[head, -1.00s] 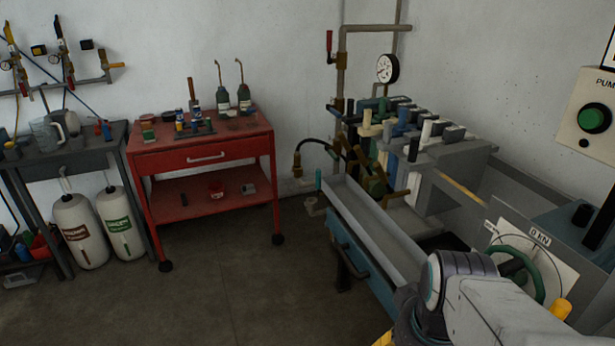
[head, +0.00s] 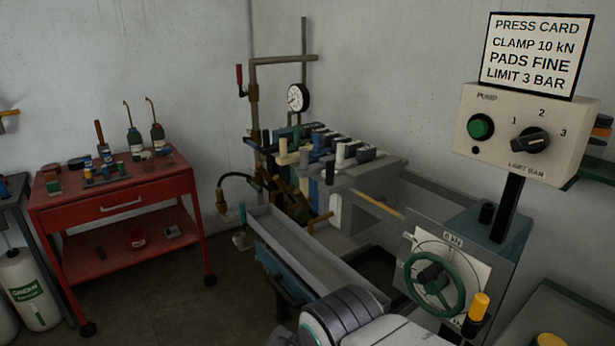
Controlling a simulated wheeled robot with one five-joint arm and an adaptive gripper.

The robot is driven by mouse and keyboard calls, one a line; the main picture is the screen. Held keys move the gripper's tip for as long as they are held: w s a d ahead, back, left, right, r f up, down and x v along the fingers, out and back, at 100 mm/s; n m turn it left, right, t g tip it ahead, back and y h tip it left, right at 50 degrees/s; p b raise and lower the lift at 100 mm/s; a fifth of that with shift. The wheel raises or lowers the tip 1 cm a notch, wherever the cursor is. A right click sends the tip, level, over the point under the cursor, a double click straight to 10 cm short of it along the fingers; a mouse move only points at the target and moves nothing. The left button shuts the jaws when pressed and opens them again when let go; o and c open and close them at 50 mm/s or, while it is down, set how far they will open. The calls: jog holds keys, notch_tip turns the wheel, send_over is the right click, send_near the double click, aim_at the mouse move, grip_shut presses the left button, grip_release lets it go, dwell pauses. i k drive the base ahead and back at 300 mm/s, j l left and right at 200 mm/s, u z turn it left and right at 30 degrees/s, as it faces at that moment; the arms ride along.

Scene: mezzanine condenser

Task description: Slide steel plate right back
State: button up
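A filter-press-like stack of upright plates (head: 292,187) with handles along the top stands right of centre against the far wall. Its plates are blue, cream, dark and brass-coloured. A broad grey steel block (head: 370,172) closes the right end of the stack. I cannot tell which single piece is the steel plate. A yellowish rod (head: 377,203) runs from the block toward the press's green handwheel (head: 433,283). Part of my arm shows at the bottom centre, in front of the trough. My gripper is out of view.
A long grey trough (head: 310,250) runs below the stack above a blue-fronted frame. A pump panel (head: 520,135) with green button and knob stands at right below a press card (head: 537,53). A red cart (head: 118,215) stands at left, with open floor between.

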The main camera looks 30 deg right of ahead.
aim_at(379, 179)
jog(key=i+j, duration=0.4)
jog(key=i, duration=0.2)
jog(key=i+j, duration=0.45)
jog(key=i+l+u, duration=0.1)
jog(key=i+l, duration=0.65)
jog(key=l, duration=0.25)
jog(key=i+l, duration=0.1)
jog(key=l, duration=0.2)
